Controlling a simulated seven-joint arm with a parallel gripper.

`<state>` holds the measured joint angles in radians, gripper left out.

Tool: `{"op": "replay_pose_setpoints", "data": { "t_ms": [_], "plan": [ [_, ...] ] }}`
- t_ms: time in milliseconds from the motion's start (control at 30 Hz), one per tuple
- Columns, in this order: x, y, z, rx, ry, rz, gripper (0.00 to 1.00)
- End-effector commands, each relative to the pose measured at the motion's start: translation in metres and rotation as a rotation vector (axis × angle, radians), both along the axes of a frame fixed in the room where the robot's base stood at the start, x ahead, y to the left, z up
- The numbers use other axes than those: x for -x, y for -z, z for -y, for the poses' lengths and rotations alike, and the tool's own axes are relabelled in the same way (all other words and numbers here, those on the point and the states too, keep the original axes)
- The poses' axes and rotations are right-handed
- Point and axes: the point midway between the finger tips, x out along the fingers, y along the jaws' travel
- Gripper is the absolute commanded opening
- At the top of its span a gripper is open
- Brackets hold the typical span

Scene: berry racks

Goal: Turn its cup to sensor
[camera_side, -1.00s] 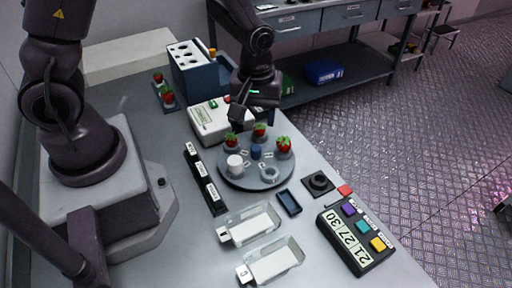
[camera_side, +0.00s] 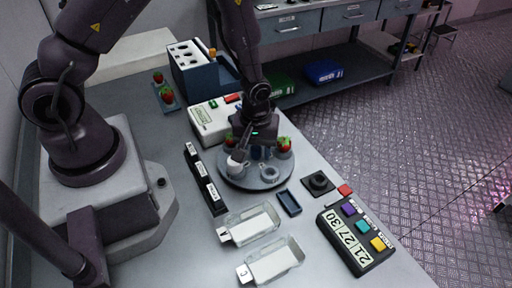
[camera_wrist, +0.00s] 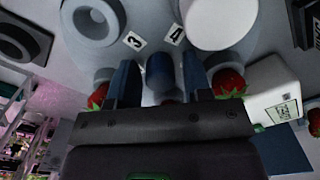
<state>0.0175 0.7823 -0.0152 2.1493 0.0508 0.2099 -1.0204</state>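A round grey turntable (camera_side: 236,178) stands on the table, with a blue knob at its centre. Around the knob (camera_wrist: 160,72) are a white cup (camera_side: 234,167), a grey ring-shaped holder (camera_side: 269,173) and strawberries (camera_side: 284,145) on holders. Labels 3 and 4 show on the turntable in the wrist view, near the grey holder (camera_wrist: 95,22) and white cup (camera_wrist: 210,20). My gripper (camera_wrist: 160,78) is low over the turntable, its two blue fingers on either side of the knob with gaps showing. It hides part of the turntable's back in the side view.
A white box (camera_side: 208,124) with green and red parts stands behind the turntable. A black labelled strip (camera_side: 205,180) is left, two clear trays (camera_side: 250,224) in front. A small blue tray (camera_side: 288,202), dark round part (camera_side: 318,182) and button panel (camera_side: 356,236) are right.

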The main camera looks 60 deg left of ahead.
Motion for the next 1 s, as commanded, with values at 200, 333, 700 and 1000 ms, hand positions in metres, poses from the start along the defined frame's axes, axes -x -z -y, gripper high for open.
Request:
{"op": "replay_pose_setpoints", "data": {
  "t_ms": [200,333,700,1000],
  "plan": [
    [0.0000,-0.0003,0.0000,0.000,0.000,0.000,0.00],
    [0.0000,-0.0004,0.0000,0.000,0.001,0.000,0.00],
    [0.0000,-0.0006,0.0001,0.000,0.063,0.000,0.00],
    [0.0000,-0.0008,0.0001,0.000,0.198,0.000,0.00]
  ]
}}
